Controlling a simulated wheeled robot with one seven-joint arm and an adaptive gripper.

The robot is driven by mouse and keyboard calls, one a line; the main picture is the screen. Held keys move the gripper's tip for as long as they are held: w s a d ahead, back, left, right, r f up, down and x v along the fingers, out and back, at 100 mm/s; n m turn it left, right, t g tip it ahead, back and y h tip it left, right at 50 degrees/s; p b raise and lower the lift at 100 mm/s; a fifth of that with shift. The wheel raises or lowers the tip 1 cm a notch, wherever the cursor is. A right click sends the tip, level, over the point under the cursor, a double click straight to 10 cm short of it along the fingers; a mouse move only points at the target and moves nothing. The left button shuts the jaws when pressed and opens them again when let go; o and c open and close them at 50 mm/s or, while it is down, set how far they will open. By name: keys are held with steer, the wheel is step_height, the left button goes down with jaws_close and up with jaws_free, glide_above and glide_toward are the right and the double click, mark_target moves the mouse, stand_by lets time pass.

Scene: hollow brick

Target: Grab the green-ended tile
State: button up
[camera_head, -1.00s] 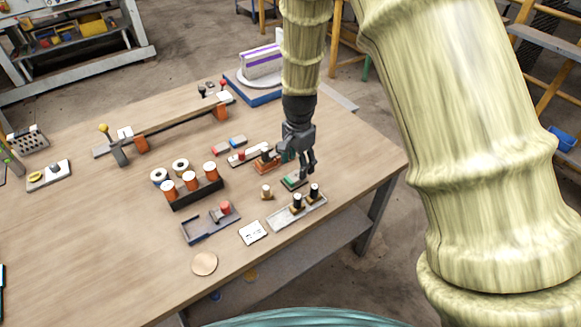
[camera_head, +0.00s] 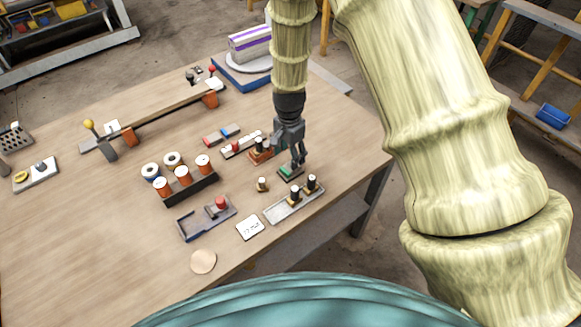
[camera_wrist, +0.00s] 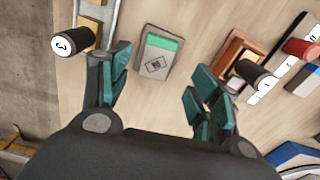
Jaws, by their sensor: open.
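The green-ended tile (camera_wrist: 158,55) is a small grey block with a green band at one end and a dark printed mark on its face. It lies on the table ahead of my fingertips in the wrist view, about midway between them. My gripper (camera_wrist: 155,85) is open with nothing between its fingers. In the head view the tile (camera_head: 288,172) shows just below my gripper (camera_head: 299,164), partly hidden by the fingers.
A grey tray (camera_head: 280,209) with two black-topped pegs stands close by. An orange block with a black-topped peg (camera_head: 261,152) is on the other side. A small peg (camera_head: 262,184) and a white card (camera_head: 250,228) are nearby. The table's right end (camera_head: 350,150) is clear.

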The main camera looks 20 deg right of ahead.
mark_target(290, 164)
steer(key=shift+s+f+p, duration=0.15)
steer(key=shift+f+p, duration=0.2)
step_height(290, 164, down, 2)
steer(key=shift+d+f+p, duration=0.15)
steer(key=shift+f+p, duration=0.1)
steer(key=shift+p, duration=0.45)
steer(key=shift+f+p, duration=0.3)
steer(key=shift+f, duration=0.75)
steer(key=shift+c, duration=0.3)
steer(key=c, duration=1.1)
